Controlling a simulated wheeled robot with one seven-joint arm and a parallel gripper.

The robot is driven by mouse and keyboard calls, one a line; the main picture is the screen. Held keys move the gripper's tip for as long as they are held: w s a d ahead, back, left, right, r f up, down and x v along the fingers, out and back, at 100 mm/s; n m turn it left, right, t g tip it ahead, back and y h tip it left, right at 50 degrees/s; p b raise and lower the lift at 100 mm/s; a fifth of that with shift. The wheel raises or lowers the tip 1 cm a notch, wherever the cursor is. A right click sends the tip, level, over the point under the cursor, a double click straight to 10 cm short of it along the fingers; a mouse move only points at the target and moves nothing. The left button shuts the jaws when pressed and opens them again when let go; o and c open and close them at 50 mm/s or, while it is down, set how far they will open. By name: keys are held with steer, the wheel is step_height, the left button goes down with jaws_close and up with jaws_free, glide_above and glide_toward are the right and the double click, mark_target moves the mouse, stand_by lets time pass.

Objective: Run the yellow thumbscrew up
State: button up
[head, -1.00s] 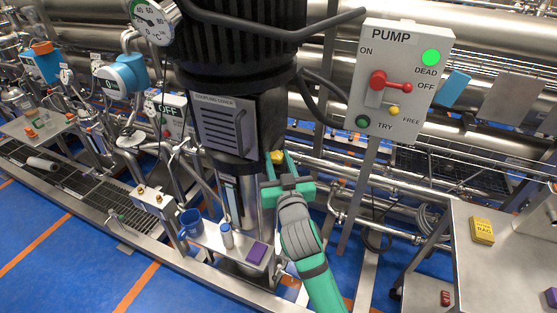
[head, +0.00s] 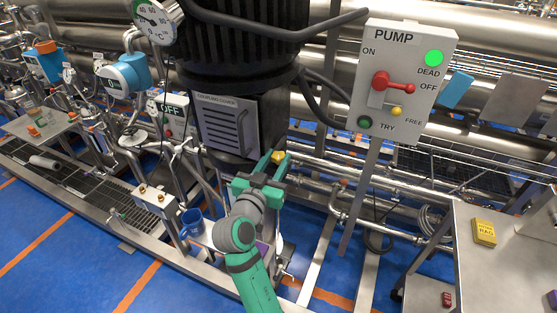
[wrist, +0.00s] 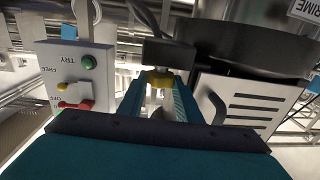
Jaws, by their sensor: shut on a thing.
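The yellow thumbscrew (head: 278,157) shows at the lower right edge of the dark pump body, beside the coupling cover (head: 229,126). My gripper (head: 272,164) reaches up to it from below, with its green fingers at the thumbscrew. In the wrist view the thumbscrew (wrist: 158,78) sits between the two fingertips, under a dark block. My gripper (wrist: 158,85) is shut on it there. The fingers hide part of the thumbscrew's sides, and its thread cannot be made out.
The pump switch box (head: 403,80) stands to the right on a post, with a red handle and a green lamp. A shelf with a blue mug (head: 191,222) lies below left of my arm. A bench with a yellow tag (head: 484,232) is at right.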

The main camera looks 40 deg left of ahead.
steer(key=shift+s+a+m+t+h, duration=0.1)
steer(key=shift+a+m+t+h, duration=0.1)
steer(key=shift+m+h, duration=0.65)
steer(key=shift+s+a+m+t+h, duration=0.15)
steer(key=shift+m+h, duration=0.3)
steer(key=shift+h, duration=0.8)
steer(key=shift+w+m+h, duration=0.1)
steer(key=shift+m+h, duration=0.5)
steer(key=shift+h, duration=0.2)
steer(key=shift+w+m+h, duration=0.1)
steer(key=shift+m+h, duration=0.2)
steer(key=shift+h, duration=0.2)
steer(key=o, duration=1)
steer(key=shift+o, duration=0.2)
